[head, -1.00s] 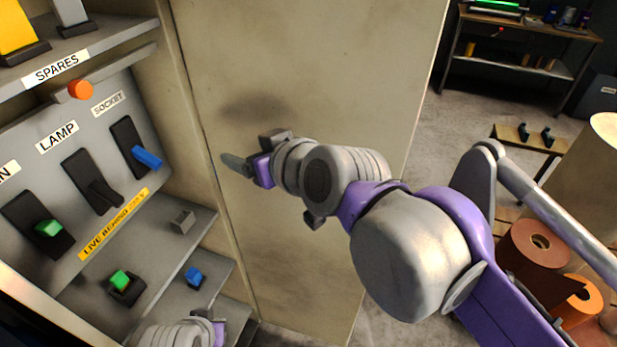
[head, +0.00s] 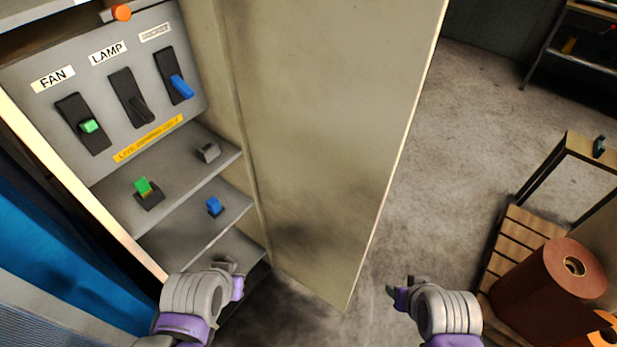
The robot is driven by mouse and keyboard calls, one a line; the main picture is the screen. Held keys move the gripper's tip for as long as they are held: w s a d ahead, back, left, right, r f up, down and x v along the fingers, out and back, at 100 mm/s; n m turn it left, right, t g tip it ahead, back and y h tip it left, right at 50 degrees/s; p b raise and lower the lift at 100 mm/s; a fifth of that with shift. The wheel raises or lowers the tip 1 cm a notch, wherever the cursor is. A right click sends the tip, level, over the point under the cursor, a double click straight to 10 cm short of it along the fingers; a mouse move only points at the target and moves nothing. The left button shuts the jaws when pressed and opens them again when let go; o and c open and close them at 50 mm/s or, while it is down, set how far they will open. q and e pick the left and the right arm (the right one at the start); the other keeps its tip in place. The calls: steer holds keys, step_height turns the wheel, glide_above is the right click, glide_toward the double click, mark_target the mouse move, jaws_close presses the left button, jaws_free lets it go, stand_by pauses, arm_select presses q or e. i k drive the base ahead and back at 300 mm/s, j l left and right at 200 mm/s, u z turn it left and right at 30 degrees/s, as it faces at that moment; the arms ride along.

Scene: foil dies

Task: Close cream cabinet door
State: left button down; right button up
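The cream cabinet door (head: 325,140) stands open, swung out to the right of the cabinet, with its inner face in view. The open cabinet shows a grey switch panel (head: 105,92) and shelves (head: 185,165) on the left. My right gripper (head: 392,287) is low in the view, to the right of the door's free edge, apart from it in the picture. My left gripper (head: 238,270) is low in front of the bottom shelf, left of the door. The fingers of both are small and partly hidden, so I cannot tell their opening.
A blue surface (head: 60,240) lies left of the cabinet. At right are a wooden pallet (head: 515,245), a brown roll (head: 560,280) and a small bench (head: 565,150). A shelf unit (head: 560,55) stands at the back right. The concrete floor (head: 455,160) beside the door is clear.

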mark_target(329, 91)
steer(key=l+u, duration=0.85)
steer(key=l, duration=0.15)
steer(key=i+l+u, duration=0.15)
steer(key=l+u, duration=0.6)
steer(key=l, duration=0.25)
steer(key=l+u, duration=0.4)
steer(key=l, duration=0.15)
steer(key=l+u, duration=0.4)
steer(key=k+l, duration=0.05)
steer(key=l, duration=0.05)
